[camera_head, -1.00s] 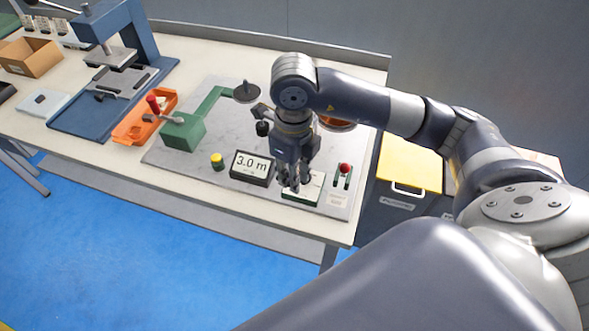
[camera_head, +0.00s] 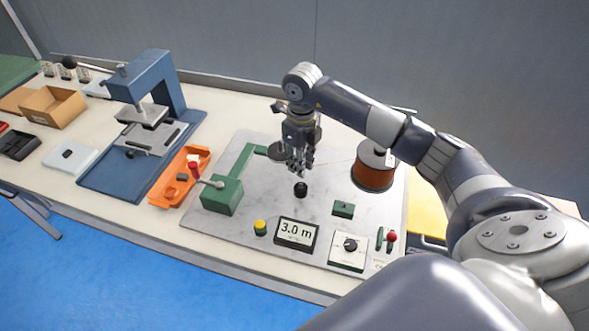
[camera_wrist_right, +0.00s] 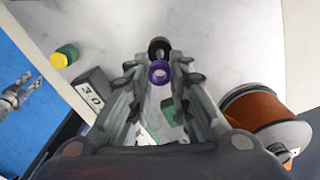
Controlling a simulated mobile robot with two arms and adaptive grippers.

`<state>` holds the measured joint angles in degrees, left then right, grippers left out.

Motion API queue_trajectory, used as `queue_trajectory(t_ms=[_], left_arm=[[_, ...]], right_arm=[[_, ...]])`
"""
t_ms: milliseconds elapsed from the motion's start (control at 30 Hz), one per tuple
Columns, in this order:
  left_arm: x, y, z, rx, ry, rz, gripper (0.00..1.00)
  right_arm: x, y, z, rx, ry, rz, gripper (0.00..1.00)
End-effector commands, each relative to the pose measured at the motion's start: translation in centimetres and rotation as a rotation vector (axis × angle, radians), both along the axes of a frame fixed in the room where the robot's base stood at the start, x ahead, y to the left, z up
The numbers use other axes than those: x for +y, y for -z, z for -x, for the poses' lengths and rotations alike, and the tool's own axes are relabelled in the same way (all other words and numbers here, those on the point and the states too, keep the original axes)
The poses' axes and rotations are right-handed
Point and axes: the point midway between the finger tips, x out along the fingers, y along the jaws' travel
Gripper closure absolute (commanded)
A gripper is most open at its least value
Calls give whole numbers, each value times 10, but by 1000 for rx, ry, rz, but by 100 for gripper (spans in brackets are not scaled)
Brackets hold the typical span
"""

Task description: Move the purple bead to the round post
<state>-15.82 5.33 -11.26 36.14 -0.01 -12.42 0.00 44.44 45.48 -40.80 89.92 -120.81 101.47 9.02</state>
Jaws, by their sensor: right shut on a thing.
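My right gripper (camera_head: 298,168) is above the marble base plate, close to a short black round post (camera_head: 300,189). In the right wrist view, the purple bead (camera_wrist_right: 159,72) is a ring between the fingertips of my right gripper (camera_wrist_right: 160,78), which is shut on it. The black post (camera_wrist_right: 159,46) shows just beyond the bead there. I cannot tell whether bead and post touch. The bead is hidden in the head view. My left gripper (camera_wrist_right: 20,90) shows at the left edge of the right wrist view, over the blue floor, its fingers apart.
The copper wire spool (camera_head: 374,168) stands right of my right gripper. The green winder (camera_head: 222,195) with its crank is to the left. A display (camera_head: 296,234), dial panel (camera_head: 347,250), yellow button (camera_head: 260,228) and small green block (camera_head: 343,209) lie in front.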

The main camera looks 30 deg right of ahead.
Motion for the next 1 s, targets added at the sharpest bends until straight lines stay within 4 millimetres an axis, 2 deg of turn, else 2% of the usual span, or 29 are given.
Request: queue_trajectory(t_ms=[200,367,467,600,800,1000], left_arm=[[-9,12,34,49,-2,8,60],[-18,23,46,66,0,18,60],[-18,30,44,63,0,18,60],[-15,35,32,46,1,15,60],[-12,34,13,17,0,14,60],[-10,34,18,24,-3,12,60]], right_arm=[[0,13,0,0,-1,-1,88],[0,29,0,-1,0,-1,88],[0,39,0,-1,0,-1,88],[0,49,0,-1,0,-1,88],[0,50,0,-1,0,-1,88],[0,50,0,-1,0,-1,88]])
